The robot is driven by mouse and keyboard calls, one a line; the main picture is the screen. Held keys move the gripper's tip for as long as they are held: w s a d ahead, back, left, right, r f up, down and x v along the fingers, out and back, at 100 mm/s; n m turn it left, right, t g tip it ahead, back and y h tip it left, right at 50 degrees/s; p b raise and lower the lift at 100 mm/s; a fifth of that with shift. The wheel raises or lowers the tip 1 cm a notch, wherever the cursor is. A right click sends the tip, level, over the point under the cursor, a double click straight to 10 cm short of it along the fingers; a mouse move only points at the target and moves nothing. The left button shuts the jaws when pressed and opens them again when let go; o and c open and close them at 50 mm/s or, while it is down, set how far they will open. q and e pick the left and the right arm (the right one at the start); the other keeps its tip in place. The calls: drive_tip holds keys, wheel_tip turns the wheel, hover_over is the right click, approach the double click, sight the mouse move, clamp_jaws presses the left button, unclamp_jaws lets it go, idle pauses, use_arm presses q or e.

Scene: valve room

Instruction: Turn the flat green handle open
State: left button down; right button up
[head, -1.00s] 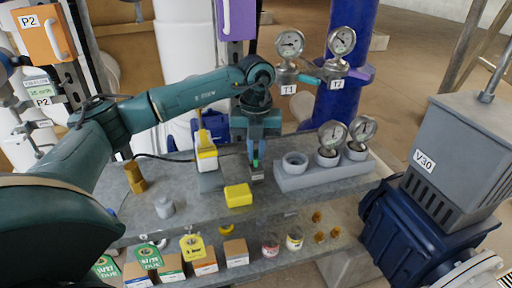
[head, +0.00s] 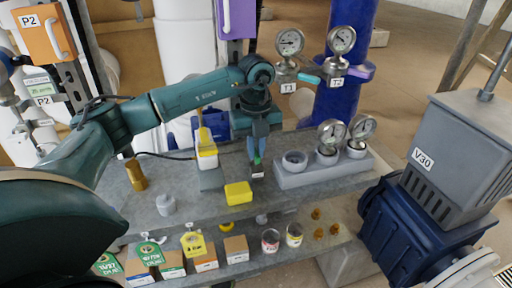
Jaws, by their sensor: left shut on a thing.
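The flat green handle (head: 257,161) shows as a small green patch at the tips of my left gripper (head: 257,154), low over the grey bench. My left gripper points down and is shut on it. Its fingers hide most of the handle, so I cannot tell its exact angle. A small dark block with a white label (head: 258,173) sits directly below it on the bench. My right gripper is not in view.
A yellow block (head: 238,193) and a yellow-topped device (head: 207,155) stand left of the gripper. A grey gauge holder (head: 320,175) is close on the right. Gauges T1 (head: 290,42) and T2 (head: 341,40) rise behind. Cartons and jars fill the lower shelf.

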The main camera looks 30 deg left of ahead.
sight(256, 152)
use_arm(q)
drive_tip(key=shift+w+r, duration=0.1)
drive_tip(key=c, duration=1.5)
unclamp_jaws()
wheel_tip(256, 152, up, 13)
drive_tip(key=shift+r, duration=0.1)
